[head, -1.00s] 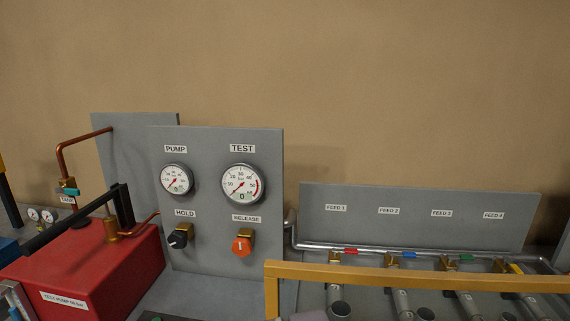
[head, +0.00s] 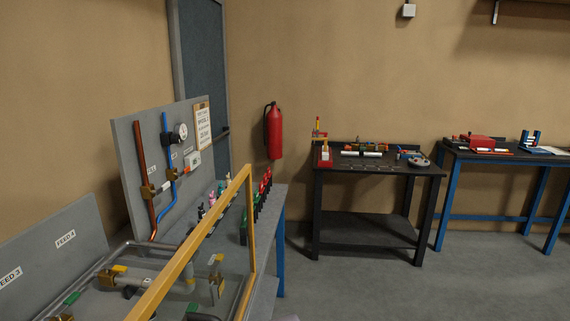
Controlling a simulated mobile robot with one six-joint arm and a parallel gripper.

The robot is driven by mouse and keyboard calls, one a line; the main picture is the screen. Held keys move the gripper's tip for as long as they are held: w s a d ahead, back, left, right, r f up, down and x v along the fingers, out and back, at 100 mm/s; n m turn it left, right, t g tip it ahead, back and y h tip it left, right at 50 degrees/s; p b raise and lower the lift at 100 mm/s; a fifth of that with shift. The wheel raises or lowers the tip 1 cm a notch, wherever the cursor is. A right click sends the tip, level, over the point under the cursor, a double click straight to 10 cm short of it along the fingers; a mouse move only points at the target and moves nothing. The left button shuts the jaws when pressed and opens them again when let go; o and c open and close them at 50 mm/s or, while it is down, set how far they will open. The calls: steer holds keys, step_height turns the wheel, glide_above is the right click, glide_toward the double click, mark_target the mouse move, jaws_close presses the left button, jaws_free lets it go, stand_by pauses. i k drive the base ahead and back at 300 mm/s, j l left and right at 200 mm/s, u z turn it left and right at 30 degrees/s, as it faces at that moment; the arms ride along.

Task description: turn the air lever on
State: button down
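A grey upright panel (head: 128,150) stands on the bench at the left of the head view. It carries a copper-coloured pipe (head: 141,155) and a blue pipe (head: 166,132). A brass-coloured valve (head: 148,191) sits on the copper pipe and another valve (head: 170,175) on the blue pipe. Small white labels beside them are too small to read, so I cannot tell which one is the air lever or how it is set. A round gauge (head: 181,131) is at the panel's upper right. My gripper is not in view.
A yellow rail (head: 190,248) crosses in front of the bench. Feed valves and pipes (head: 128,277) lie low at left. Green and red items (head: 257,207) line the bench edge. A black table (head: 370,170) and blue-legged table stand right, with open floor before them.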

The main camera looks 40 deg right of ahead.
mark_target(188, 169)
steer(key=z, duration=0.6)
steer(key=i+l, duration=0.15)
steer(key=l, duration=0.2)
steer(key=i+l+u, duration=0.1)
steer(key=l, duration=0.25)
steer(key=i+l+u, duration=0.1)
steer(key=l, duration=0.25)
steer(key=i+l, duration=0.2)
steer(key=l, duration=0.15)
steer(key=i+l+u, duration=0.1)
steer(key=l, duration=0.25)
steer(key=i+l+u, duration=0.2)
steer(key=i+l, duration=0.25)
steer(key=i, duration=0.3)
steer(key=i+l+u, duration=0.2)
steer(key=i+l, duration=0.3)
steer(key=i, duration=0.3)
steer(key=j+u, duration=0.05)
